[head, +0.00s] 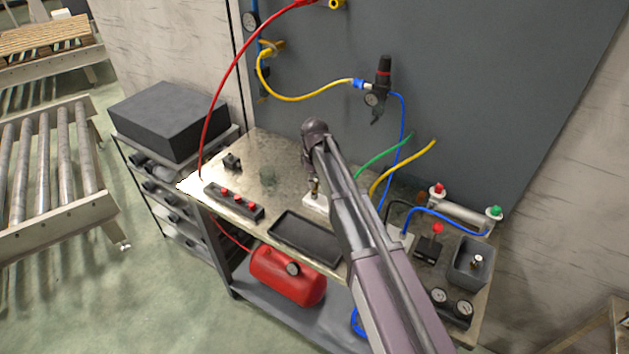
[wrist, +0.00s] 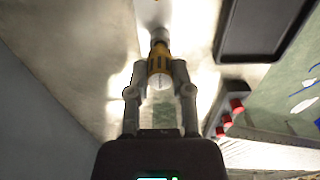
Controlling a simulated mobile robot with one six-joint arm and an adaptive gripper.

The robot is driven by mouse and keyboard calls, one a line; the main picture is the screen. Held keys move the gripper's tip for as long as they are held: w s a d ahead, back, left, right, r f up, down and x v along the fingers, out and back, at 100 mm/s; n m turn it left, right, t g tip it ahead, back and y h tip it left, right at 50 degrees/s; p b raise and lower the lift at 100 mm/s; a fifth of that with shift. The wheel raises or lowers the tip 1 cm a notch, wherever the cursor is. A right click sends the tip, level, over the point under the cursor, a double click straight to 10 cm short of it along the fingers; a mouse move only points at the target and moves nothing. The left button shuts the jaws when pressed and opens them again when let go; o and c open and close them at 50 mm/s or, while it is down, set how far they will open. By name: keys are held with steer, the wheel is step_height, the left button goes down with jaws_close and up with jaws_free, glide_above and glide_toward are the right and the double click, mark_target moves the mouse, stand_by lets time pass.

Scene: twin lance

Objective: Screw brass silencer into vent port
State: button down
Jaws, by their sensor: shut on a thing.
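In the wrist view my gripper (wrist: 160,76) is shut on the brass silencer (wrist: 159,60), a yellow cylinder with a pale grey end pointing away from me. In the head view a small brass piece (head: 315,187) shows upright over a white block (head: 316,204) on the bench, beside my arm. My arm hides most of my gripper there. I cannot tell whether the silencer touches the block, and no port opening is clear in either view.
A black tray (head: 306,238) and a strip with red buttons (head: 234,201) lie on the metal bench. A grey bin (head: 470,268) holding a small fitting and a twin-gauge unit (head: 451,307) stand at right. Green and yellow hoses (head: 404,166) rise behind my arm.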

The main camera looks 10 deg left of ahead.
steer(key=shift+f+b, duration=0.7)
steer(key=shift+f, duration=0.05)
steer(key=shift+c, duration=2.1)
jaws_free()
steer(key=shift+r, duration=0.2)
step_height(320, 180, up, 8)
steer(key=p, duration=0.8)
steer(key=shift+c, duration=0.4)
steer(key=shift+r+p, duration=0.75)
steer(key=shift+p, duration=0.2)
